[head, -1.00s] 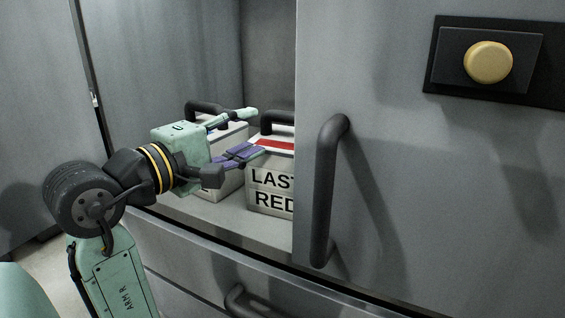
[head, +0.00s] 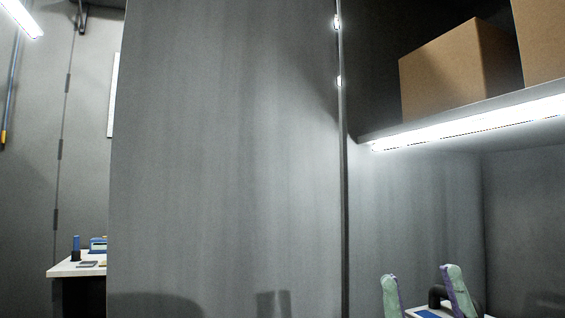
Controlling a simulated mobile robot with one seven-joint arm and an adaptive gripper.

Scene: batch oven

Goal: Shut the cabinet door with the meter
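A large plain grey door panel (head: 225,150) fills the middle of the head view, standing open at the left side of the cabinet. Bright hinge-like spots show along its right edge. No meter shows on its visible face. To its right is the cabinet interior (head: 425,220). My gripper (head: 423,292) is at the bottom right, in front of the interior, with its two green and purple fingers apart. A dark case handle (head: 437,294) shows between and behind the fingers. Nothing is seen held, though the lower part of the gripper is cut off.
A lit shelf (head: 480,118) with cardboard boxes (head: 462,70) crosses the upper right. Left of the door panel, a white-topped bench (head: 68,269) holds small blue items, with a wall behind it. The floor is out of view.

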